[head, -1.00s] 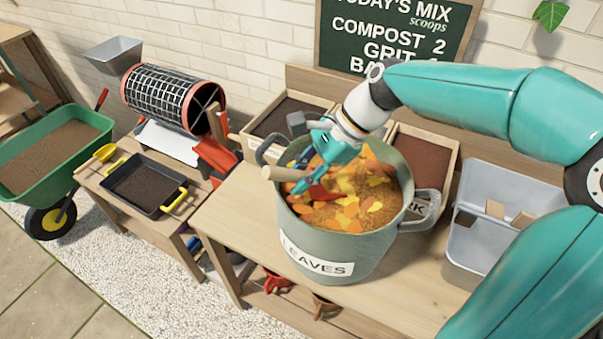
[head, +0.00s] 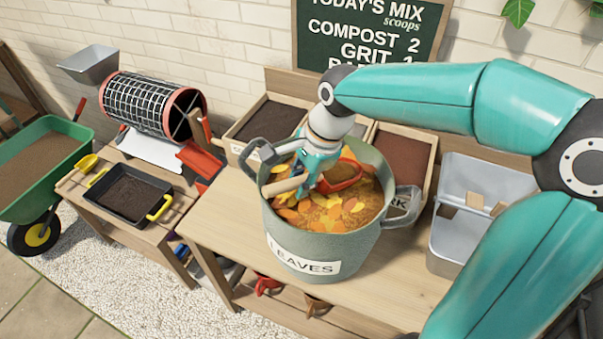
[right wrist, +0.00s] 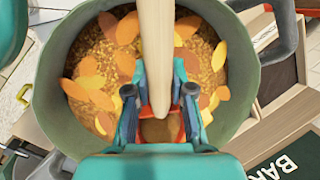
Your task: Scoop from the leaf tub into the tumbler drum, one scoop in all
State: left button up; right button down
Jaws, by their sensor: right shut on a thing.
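The leaf tub (head: 365,240), a grey-green pot labelled LEAVES, stands on the wooden bench, holding orange and yellow leaves over brown crumbs. My right gripper (head: 312,180) is over the tub, shut on the wooden handle (head: 284,187) of a red scoop (head: 345,181). The scoop's bowl shows at the leaf surface, with brown stuff seeming to lie in it. In the right wrist view the handle (right wrist: 156,50) runs between the fingers (right wrist: 158,98), which hide part of the bowl. The tumbler drum (head: 148,105), black mesh with red rims, stands at the left. My left gripper is out of view.
A black tray (head: 128,193) with yellow handles lies before the drum, beside a red chute (head: 200,160). Wooden bins of dark (head: 270,122) and reddish (head: 402,155) material stand behind the tub. A grey metal bin (head: 470,205) is at the right. A green wheelbarrow (head: 45,165) is far left.

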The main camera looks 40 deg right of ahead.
jog(key=shift+w+a+r+h+p, duration=0.1)
jog(key=shift+a+r+h+p, duration=0.15)
jog(key=shift+r+h+p, duration=0.4)
jog(key=shift+a+r+h+p, duration=0.15)
jog(key=shift+r+p, duration=0.25)
jog(key=shift+r, duration=0.2)
jog(key=shift+a+r+h+p, duration=0.1)
jog(key=shift+a+r+p, duration=0.05)
jog(key=shift+r+p, duration=0.35)
jog(key=shift+w+a+r+h+p, duration=0.15)
jog(key=shift+r+p, duration=0.1)
jog(key=shift+r, duration=0.25)
jog(key=shift+s+a+r+h+p, duration=0.1)
jog(key=shift+r+p, duration=0.1)
jog(key=shift+r, duration=0.25)
jog(key=shift+w+a+r+h+p, duration=0.15)
jog(key=shift+r+p, duration=0.1)
jog(key=shift+r, duration=0.25)
jog(key=shift+s+a+r, duration=0.1)
jog(key=shift+r, duration=0.1)
jog(key=shift+a+r, duration=0.15)
jog(key=shift+r, duration=0.4)
jog(key=shift+a+r, duration=0.15)
jog(key=shift+r, duration=0.35)
